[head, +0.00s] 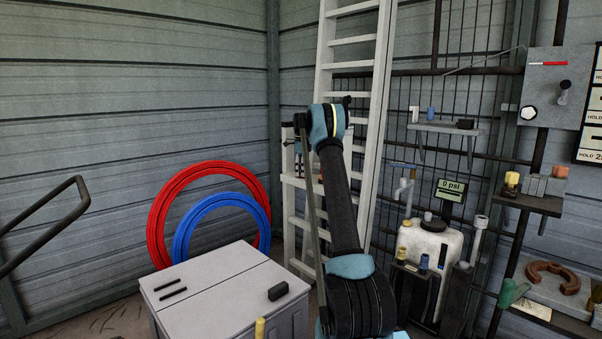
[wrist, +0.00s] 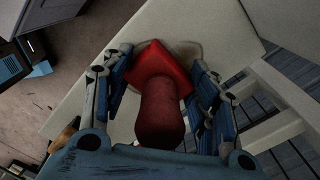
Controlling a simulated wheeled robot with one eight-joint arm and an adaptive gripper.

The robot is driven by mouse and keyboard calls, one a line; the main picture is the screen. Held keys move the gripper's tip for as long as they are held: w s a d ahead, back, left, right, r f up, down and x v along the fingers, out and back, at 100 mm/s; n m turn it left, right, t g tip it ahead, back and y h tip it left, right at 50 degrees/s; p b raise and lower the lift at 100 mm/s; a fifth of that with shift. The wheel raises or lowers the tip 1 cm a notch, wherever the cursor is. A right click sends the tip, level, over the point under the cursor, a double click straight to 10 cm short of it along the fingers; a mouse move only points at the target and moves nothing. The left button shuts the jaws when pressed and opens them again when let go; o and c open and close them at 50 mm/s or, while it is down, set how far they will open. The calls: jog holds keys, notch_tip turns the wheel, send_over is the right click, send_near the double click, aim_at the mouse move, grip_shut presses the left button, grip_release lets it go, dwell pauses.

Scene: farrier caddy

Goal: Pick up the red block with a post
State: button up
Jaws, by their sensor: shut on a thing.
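The red block with a post (wrist: 158,105) shows in the wrist view, its post toward the camera and its squarish base farther away. My gripper (wrist: 162,80) has its blue fingers on both sides of the block and is shut on it. The block lies over a pale surface (wrist: 205,25), with a darker patch around its base; I cannot tell whether it touches that surface. In the head view my arm rises in front of the white ladder, and it largely hides the gripper and the block.
A grey chest (head: 220,275) with a black block (head: 278,291) on its lid stands front left of my arm. A white ladder (head: 378,120) leans behind the arm. Shelves (head: 530,203) and a white tank (head: 432,245) stand at right. Red hose coils (head: 160,205) rest by the wall.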

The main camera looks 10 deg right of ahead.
jog(key=shift+r, duration=0.1)
notch_tip(320, 180, up, 10)
jog(key=shift+f, duration=0.1)
dwell(0.5)
jog(key=o, duration=0.4)
jog(key=c, duration=0.9)
